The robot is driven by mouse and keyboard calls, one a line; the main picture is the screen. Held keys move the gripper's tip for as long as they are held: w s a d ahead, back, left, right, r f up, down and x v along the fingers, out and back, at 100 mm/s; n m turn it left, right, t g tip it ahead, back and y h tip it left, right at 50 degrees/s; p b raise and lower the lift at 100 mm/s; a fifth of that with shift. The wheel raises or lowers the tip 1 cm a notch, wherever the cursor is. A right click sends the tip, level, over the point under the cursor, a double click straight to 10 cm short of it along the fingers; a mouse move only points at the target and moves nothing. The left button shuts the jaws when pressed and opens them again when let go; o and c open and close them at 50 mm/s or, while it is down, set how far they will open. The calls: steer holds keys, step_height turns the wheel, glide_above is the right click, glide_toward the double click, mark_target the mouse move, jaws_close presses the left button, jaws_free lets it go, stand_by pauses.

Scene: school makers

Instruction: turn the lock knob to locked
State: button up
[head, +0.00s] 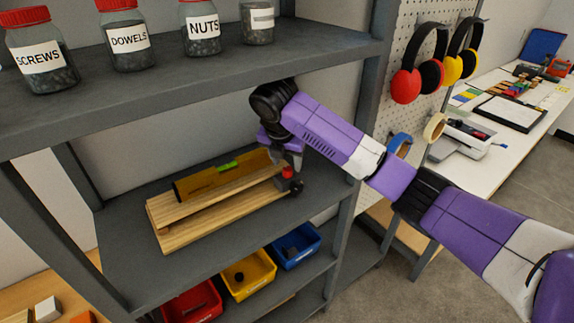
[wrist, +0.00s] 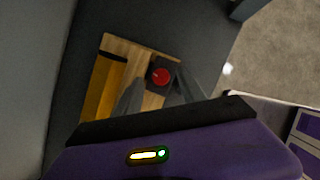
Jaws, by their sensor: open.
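The lock knob (wrist: 160,76) is a red round cap on a dark square block, at the end of a light wooden board (wrist: 136,49). In the head view the red knob (head: 287,172) shows at the right end of the board (head: 200,228), just under my gripper (head: 284,160). My gripper also shows in the wrist view (wrist: 155,92), open, with its two grey fingers pointing down, one on either side of the knob's near side. I cannot tell whether the fingers touch it. The knob's marking is too small to read.
A yellow spirit level (head: 222,174) lies along the board on the grey middle shelf (head: 122,257). The upper shelf (head: 200,72) with labelled jars is close above my arm. Red, yellow and blue bins (head: 249,274) stand below. A shelf post (head: 350,215) is at the right.

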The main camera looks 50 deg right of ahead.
mark_target(288, 172)
steer(key=shift+x, duration=1.25)
steer(key=shift+s+a+f, duration=0.1)
steer(key=shift+a, duration=0.05)
jaws_close()
